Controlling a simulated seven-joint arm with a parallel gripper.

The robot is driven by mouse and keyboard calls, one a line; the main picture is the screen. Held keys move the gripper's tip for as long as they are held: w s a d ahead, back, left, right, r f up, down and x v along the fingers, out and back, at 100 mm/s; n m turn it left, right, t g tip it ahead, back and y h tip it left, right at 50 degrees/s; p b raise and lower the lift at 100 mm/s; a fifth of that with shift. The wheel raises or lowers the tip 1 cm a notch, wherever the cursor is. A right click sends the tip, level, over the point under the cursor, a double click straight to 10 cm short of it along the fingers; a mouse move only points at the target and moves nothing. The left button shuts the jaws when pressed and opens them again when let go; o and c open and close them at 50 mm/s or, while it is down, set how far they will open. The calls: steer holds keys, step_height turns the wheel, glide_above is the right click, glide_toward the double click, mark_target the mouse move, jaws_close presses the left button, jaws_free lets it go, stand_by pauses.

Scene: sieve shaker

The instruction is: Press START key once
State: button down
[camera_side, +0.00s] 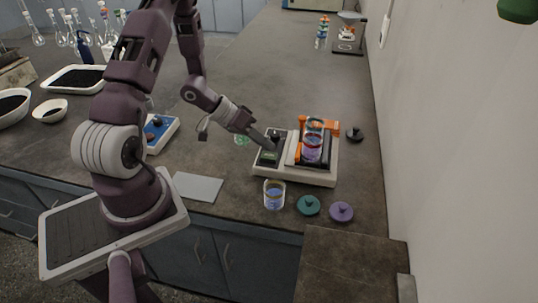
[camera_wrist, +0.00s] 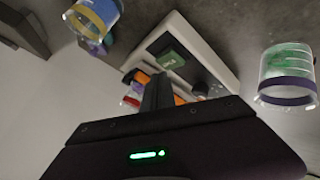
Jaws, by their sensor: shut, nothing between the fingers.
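The sieve shaker (camera_side: 322,178) stands on the bench with a white base and a dark control panel at its left end. In the wrist view my gripper (camera_wrist: 158,88) covers part of the shaker. I cannot make out the START key or tell whether the fingertips touch the panel.
Sieve cups in an orange clamp (camera_side: 333,128) stand right of the panel. A clear cup (camera_side: 274,195), a teal lid (camera_side: 309,205) and a purple lid (camera_side: 341,212) lie in front. A dark lid (camera_side: 355,134) is to the right. The bench behind is mostly clear.

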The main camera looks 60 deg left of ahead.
steer(key=shift+f, duration=0.4)
